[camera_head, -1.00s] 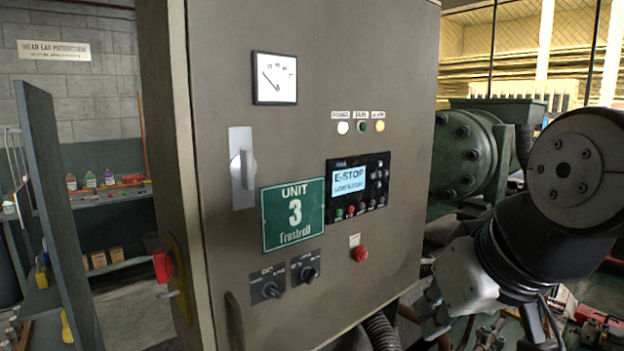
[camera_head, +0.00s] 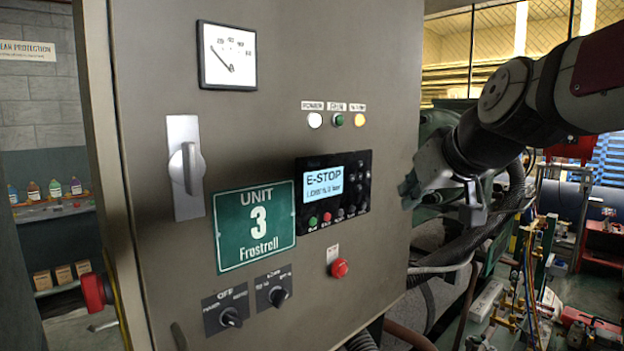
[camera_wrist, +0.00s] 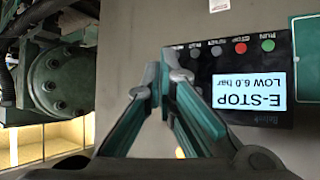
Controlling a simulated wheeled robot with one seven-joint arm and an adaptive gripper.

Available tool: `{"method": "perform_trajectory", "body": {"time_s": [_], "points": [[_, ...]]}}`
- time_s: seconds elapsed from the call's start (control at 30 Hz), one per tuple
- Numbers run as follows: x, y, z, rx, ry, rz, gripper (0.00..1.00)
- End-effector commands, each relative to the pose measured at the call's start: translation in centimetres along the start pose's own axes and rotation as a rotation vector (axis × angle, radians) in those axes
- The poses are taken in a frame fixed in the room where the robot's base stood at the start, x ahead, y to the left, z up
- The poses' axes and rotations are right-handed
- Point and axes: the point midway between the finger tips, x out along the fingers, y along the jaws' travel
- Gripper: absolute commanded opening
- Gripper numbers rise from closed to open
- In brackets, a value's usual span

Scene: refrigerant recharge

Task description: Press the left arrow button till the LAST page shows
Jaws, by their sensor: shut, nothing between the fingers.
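The controller (camera_head: 333,226) is a black unit on the grey cabinet door. Its lit display (camera_head: 323,183) reads "E-STOP" with a "LOW" pressure line; in the wrist view the display (camera_wrist: 249,88) appears upside down and reads "LOW 6.0 bar". Under it runs a row with a green button (camera_head: 312,221), a red button (camera_head: 327,217) and dark grey buttons (camera_head: 340,214). My gripper (camera_wrist: 157,72) is shut and empty. In the head view my gripper (camera_head: 408,190) is right of the controller, apart from it, near the door's right edge.
A red stop knob (camera_head: 339,268) sticks out below the controller. Two rotary switches (camera_head: 230,317), a door handle (camera_head: 186,168), a gauge (camera_head: 227,56) and indicator lamps (camera_head: 337,119) are also on the door. Hoses and green machinery stand right of the cabinet.

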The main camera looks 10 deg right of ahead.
Motion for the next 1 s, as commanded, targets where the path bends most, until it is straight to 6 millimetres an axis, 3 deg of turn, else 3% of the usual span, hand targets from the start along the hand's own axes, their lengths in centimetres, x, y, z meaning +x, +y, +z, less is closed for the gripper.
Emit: {"method": "perform_trajectory", "body": {"time_s": [0.37, 1.0], "points": [[0.8, -0.5, -0.5, 0.0, -0.002, 0.001, 0.0], [5.7, -4.2, -4.1, 0.001, -0.002, 0.0, 0.0]]}}
